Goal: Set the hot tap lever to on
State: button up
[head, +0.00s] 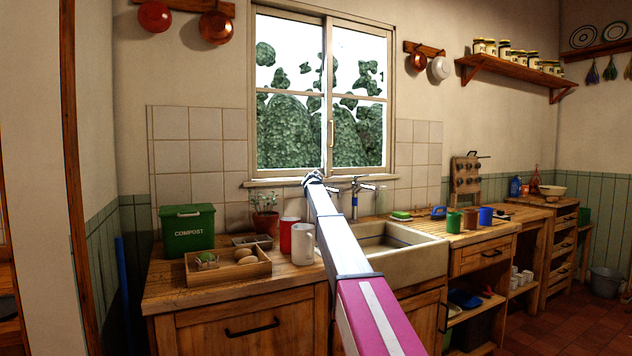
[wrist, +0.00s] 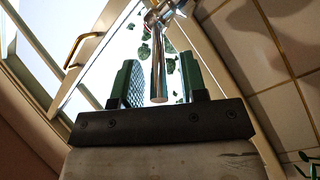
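The chrome tap (head: 356,190) stands behind the sink (head: 405,262), below the window. My gripper (head: 312,178) is at the end of my raised arm, just left of the tap in the head view. In the wrist view my gripper (wrist: 158,66) has two green-padded fingers set apart. A chrome lever (wrist: 158,82) lies between them, with a gap showing on each side. Its far end joins a chrome fitting (wrist: 160,12). I cannot tell whether this lever is the hot one or whether it is on or off. My arm hides part of the tap's left side.
A green compost bin (head: 188,231) is behind the tray. A potted plant (head: 265,215) is near the wall. The window frame (wrist: 88,60) is close in the wrist view.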

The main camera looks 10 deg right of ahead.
jog(key=shift+s, duration=0.15)
jog(key=v, duration=1)
jog(key=shift+s, duration=0.25)
